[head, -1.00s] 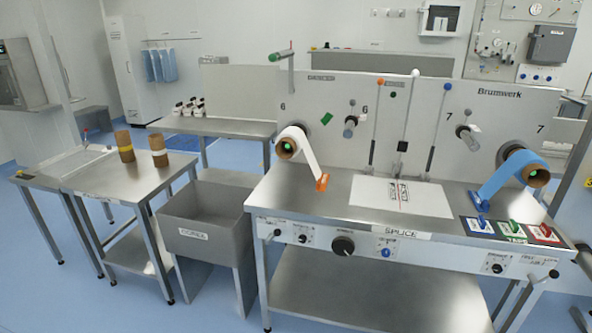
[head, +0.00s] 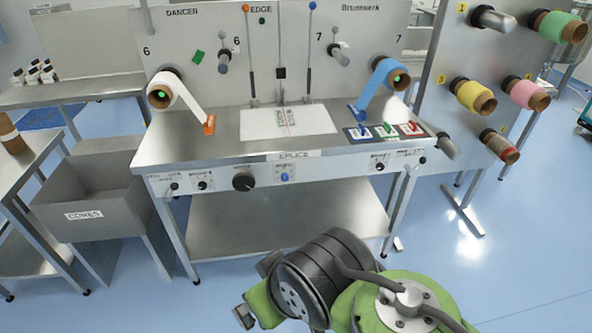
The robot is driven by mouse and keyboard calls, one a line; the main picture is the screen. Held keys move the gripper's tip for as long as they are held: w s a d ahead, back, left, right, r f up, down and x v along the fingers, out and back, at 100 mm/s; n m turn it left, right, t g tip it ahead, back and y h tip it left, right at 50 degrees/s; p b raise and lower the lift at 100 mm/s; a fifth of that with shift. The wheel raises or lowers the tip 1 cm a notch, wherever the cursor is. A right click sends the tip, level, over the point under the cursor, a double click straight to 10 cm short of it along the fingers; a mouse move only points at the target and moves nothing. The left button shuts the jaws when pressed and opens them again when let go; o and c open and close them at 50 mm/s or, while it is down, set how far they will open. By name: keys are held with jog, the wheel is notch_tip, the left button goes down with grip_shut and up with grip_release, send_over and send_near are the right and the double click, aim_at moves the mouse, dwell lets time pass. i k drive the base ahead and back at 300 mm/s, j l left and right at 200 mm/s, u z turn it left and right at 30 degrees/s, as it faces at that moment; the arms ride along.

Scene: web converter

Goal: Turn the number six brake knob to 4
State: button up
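The splice table's front panel (head: 320,172) carries several controls. A small black knob on a white label plate (head: 203,185) sits near its left end, under the side marked 6. I take this to be the number six brake knob; its label and setting are too small to read. A similar small knob (head: 380,167) sits near the right end, under the side marked 7. My arm, green and black, shows at the bottom. What seems to be my gripper (head: 252,292) is at its left end, partly hidden, well apart from the panel. I cannot tell its finger opening.
A larger black knob (head: 243,182), a blue button (head: 284,177) and a lever (head: 171,188) are also on the panel. A grey cores bin (head: 90,214) stands left of the table. A rack with coloured rolls (head: 470,95) stands right. Floor before the table is clear.

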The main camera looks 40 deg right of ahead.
aim_at(202, 185)
jog(key=i+u, duration=0.25)
jog(key=u, duration=0.15)
jog(key=i+u, duration=0.25)
jog(key=u, duration=0.15)
jog(key=i+l+u, duration=0.2)
jog(key=u, duration=0.25)
